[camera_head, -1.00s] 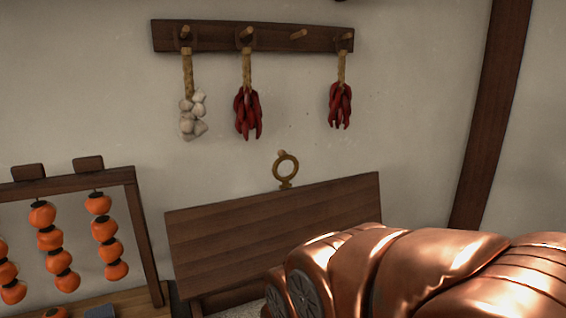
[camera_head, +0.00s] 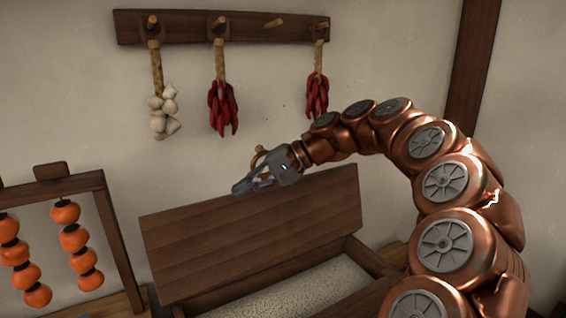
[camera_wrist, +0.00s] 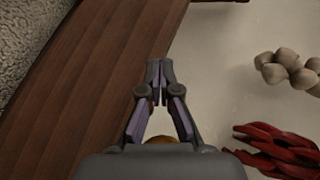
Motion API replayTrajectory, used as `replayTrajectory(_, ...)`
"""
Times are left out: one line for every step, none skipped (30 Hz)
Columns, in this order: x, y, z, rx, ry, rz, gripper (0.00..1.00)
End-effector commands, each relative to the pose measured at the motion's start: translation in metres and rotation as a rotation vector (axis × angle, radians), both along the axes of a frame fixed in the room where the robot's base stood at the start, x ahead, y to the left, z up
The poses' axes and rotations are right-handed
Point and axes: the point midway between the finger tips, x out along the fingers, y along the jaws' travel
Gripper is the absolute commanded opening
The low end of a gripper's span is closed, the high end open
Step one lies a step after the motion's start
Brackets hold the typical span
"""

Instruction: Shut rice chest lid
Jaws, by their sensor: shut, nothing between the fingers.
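The rice chest lid (camera_head: 250,235) is a dark wooden panel that stands raised, leaning back toward the wall. The open chest (camera_head: 385,270) below it holds pale rice (camera_head: 310,288). My gripper (camera_head: 240,187) is shut and empty, at the upper edge of the lid in the head view. In the wrist view my gripper (camera_wrist: 159,62) points along the lid's edge, with the lid (camera_wrist: 85,75) on the left. I cannot tell whether the fingers touch the lid.
A dark peg rail (camera_head: 245,28) on the wall holds garlic (camera_head: 163,112) and red chillies (camera_head: 222,108) above the lid. A wooden frame with strung orange persimmons (camera_head: 75,240) stands at the left. A dark post (camera_head: 477,75) rises at the right.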

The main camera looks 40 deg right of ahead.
Motion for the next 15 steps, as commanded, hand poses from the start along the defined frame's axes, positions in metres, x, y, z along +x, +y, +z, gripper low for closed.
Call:
replayTrajectory(0.01, -0.036, 0.006, 0.051, -0.017, -0.073, 0.0)
replayTrajectory(0.014, -0.054, 0.009, 0.079, -0.026, -0.107, 0.0)
replayTrajectory(0.017, -0.078, 0.013, 0.11, -0.042, -0.155, 0.0)
replayTrajectory(0.018, -0.094, 0.015, 0.134, -0.05, -0.185, 0.0)
replayTrajectory(0.019, -0.109, 0.015, 0.155, -0.056, -0.212, 0.0)
replayTrajectory(0.019, -0.129, 0.015, 0.178, -0.065, -0.249, 0.0)
replayTrajectory(0.019, -0.143, 0.016, 0.193, -0.073, -0.275, 0.0)
replayTrajectory(0.018, -0.154, 0.017, 0.207, -0.08, -0.298, 0.0)
replayTrajectory(0.016, -0.169, 0.016, 0.224, -0.087, -0.324, 0.0)
replayTrajectory(0.015, -0.179, 0.015, 0.235, -0.091, -0.344, 0.0)
replayTrajectory(0.014, -0.189, 0.015, 0.244, -0.097, -0.362, 0.0)
replayTrajectory(0.012, -0.199, 0.014, 0.254, -0.102, -0.383, 0.0)
replayTrajectory(0.011, -0.206, 0.014, 0.26, -0.105, -0.395, 0.0)
replayTrajectory(0.01, -0.21, 0.014, 0.264, -0.107, -0.404, 0.0)
replayTrajectory(0.009, -0.215, 0.014, 0.27, -0.11, -0.413, 0.0)
